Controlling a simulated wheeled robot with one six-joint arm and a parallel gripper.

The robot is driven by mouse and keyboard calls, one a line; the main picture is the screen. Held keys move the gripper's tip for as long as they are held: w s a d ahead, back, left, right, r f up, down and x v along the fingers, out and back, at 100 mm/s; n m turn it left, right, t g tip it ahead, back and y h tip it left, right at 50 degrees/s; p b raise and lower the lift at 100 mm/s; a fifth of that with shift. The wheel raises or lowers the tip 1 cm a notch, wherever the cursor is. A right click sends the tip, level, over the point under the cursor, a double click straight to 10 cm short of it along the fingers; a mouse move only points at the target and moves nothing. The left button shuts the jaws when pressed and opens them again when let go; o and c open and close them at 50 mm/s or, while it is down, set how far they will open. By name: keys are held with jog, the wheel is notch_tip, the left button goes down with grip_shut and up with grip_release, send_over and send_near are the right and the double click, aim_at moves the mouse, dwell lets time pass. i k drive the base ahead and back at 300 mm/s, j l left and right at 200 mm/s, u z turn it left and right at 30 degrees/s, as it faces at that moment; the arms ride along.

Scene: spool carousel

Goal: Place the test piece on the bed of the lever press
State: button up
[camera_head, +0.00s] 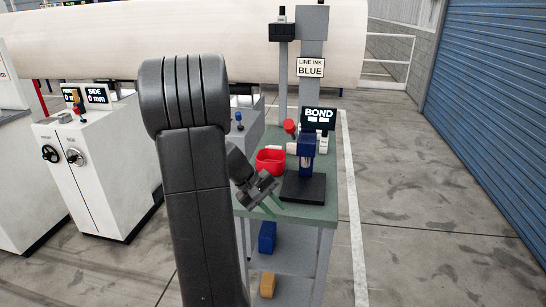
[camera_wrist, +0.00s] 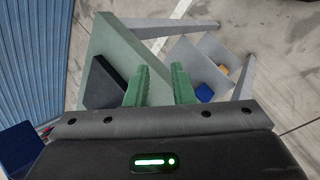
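The lever press (camera_head: 306,155), blue with a black bed (camera_head: 303,187), stands on the green-topped bench (camera_head: 318,212). The bed also shows as a dark slab in the wrist view (camera_wrist: 102,88). My gripper (camera_head: 270,206) is at the bench's front edge, to the left of the press bed. In the wrist view its green fingers (camera_wrist: 158,78) are apart, with only the bench and floor visible between them. The bed's visible surface looks bare. I cannot make out a test piece in either view. My arm hides part of the bench's left side.
A red bin (camera_head: 270,161) stands left of the press, with a BOND display (camera_head: 319,117) behind. Below the bench top, a shelf area holds a blue block (camera_head: 267,237) and an orange block (camera_head: 267,285). White machine cabinets (camera_head: 95,170) stand left. Floor at right is clear.

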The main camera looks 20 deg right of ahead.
aim_at(304, 189)
jog(key=i+j+u, duration=0.25)
jog(key=u, duration=0.15)
jog(key=i+j+u, duration=0.3)
jog(key=u, duration=0.15)
jog(key=i+j+u, duration=0.2)
jog(key=u, duration=0.2)
jog(key=i+z, duration=0.4)
jog(key=i+j+z, duration=0.1)
jog(key=i+z, duration=0.2)
jog(key=z, duration=0.15)
jog(key=i+l+z, duration=0.2)
jog(key=z, duration=0.25)
jog(key=i+z, duration=0.35)
jog(key=z, duration=0.15)
jog(key=i+z, duration=0.3)
jog(key=z, duration=0.15)
